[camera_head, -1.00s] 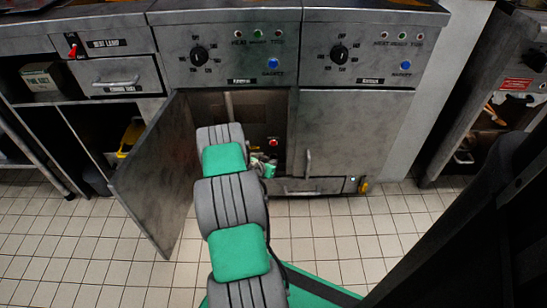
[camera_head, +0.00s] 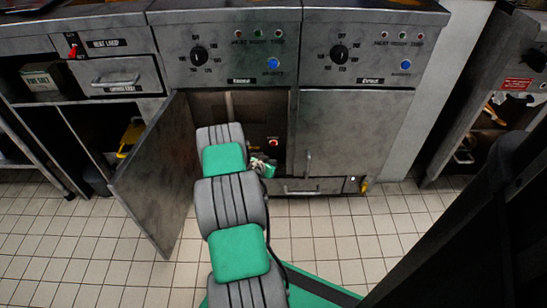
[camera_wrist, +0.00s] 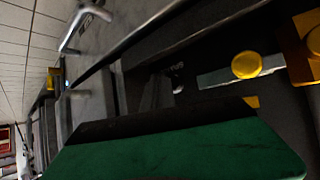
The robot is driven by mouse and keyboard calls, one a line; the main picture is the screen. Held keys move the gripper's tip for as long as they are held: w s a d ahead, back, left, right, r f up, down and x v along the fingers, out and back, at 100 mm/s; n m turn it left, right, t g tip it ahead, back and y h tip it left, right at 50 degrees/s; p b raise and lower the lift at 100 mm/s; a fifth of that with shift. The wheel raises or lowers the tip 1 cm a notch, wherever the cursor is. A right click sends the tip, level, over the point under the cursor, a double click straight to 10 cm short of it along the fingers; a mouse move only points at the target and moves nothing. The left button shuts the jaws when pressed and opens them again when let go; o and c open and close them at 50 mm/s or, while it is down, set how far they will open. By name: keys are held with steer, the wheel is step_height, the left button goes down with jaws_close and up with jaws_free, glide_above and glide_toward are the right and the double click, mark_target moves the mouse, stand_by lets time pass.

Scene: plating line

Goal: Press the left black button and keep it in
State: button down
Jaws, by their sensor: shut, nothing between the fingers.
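My arm reaches into the open cabinet under the left unit in the head view. My gripper (camera_head: 262,166) is small there and partly hidden by the arm; it is shut and holds nothing. I cannot make out a left black button in the head view. In the wrist view, a dark cabinet interior shows a small dark rounded part (camera_wrist: 178,86) beside white lettering; I cannot tell whether it is a black button. A broad green surface fills the bottom of the wrist view and hides what is behind it. Contact with a button cannot be seen.
The cabinet door (camera_head: 155,178) stands open left of my arm. A red button (camera_head: 273,142) is inside the cabinet. The right unit's door (camera_head: 350,135) is shut. In the wrist view, a yellow round knob (camera_wrist: 246,65) is near the right. Tiled floor (camera_head: 90,245) is clear in front.

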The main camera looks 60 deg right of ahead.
steer(key=shift+w+d+b, duration=0.15)
steer(key=shift+d+b, duration=0.25)
steer(key=shift+w+d+b, duration=0.2)
steer(key=shift+d+b, duration=0.2)
steer(key=shift+b, duration=0.05)
stand_by(1.6)
steer(key=shift+a, duration=0.1)
steer(key=shift+s+a+p, duration=0.4)
steer(key=shift+a, duration=0.3)
steer(key=shift+s+a+r+p, duration=0.1)
steer(key=shift+s+a+p, duration=0.2)
steer(key=shift+a, duration=0.25)
steer(key=shift+s+a+p, duration=0.2)
steer(key=shift+a+p, duration=0.15)
steer(key=shift+a, duration=0.15)
steer(key=shift+s+a+p, duration=0.2)
steer(key=shift+s+a, duration=0.15)
steer(key=shift+a, duration=0.25)
steer(key=shift+s+a+p, duration=0.2)
steer(key=shift+s+a, duration=0.1)
steer(key=shift+a, duration=0.3)
